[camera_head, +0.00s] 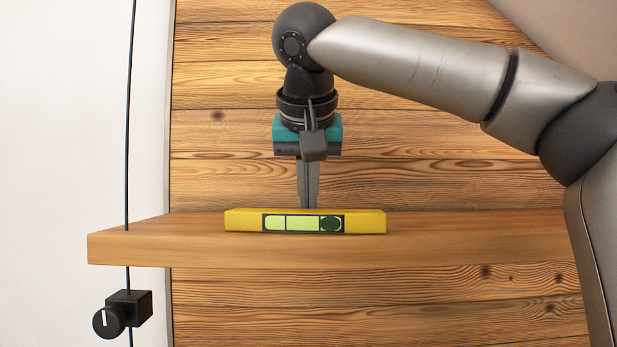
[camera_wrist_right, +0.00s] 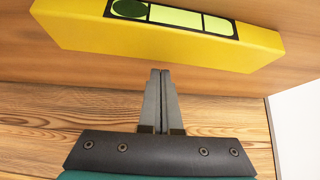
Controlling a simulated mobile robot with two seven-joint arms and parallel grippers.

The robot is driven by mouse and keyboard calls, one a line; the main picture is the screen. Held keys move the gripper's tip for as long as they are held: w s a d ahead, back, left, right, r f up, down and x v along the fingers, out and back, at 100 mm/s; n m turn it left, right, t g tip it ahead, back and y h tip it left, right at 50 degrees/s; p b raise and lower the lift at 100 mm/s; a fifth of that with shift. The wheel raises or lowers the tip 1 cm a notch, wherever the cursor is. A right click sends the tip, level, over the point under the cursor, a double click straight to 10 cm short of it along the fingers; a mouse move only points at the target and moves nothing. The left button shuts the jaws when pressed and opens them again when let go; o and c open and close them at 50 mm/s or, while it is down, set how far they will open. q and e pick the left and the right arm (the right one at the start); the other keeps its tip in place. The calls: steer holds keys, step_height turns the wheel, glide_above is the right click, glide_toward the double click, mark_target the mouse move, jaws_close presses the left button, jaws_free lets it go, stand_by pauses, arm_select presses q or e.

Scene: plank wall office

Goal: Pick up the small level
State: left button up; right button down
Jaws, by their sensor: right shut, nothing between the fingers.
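The small level (camera_head: 305,221) is a yellow bar with a black-framed green window. It lies lengthwise along a wooden shelf (camera_head: 450,240) in the head view. The level also shows across the top of the right wrist view (camera_wrist_right: 70,29). My right gripper (camera_head: 308,204) points down, just behind the level's middle in the head view, with its tips close to its back top edge. Its fingers are shut together and empty, as the right wrist view (camera_wrist_right: 160,74) shows. I cannot tell whether the tips touch the shelf. My left gripper is not in view.
A plank wall (camera_head: 220,110) stands behind the shelf. The shelf is bare on both sides of the level.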

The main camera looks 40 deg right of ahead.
mark_target(309, 211)
steer(key=shift+s+a, duration=0.7)
steer(key=shift+s, duration=0.1)
steer(key=shift+s+a, duration=0.1)
steer(key=shift+s+a, duration=0.85)
steer(key=shift+s, duration=0.1)
steer(key=shift+w, duration=0.1)
steer(key=shift+d, duration=0.15)
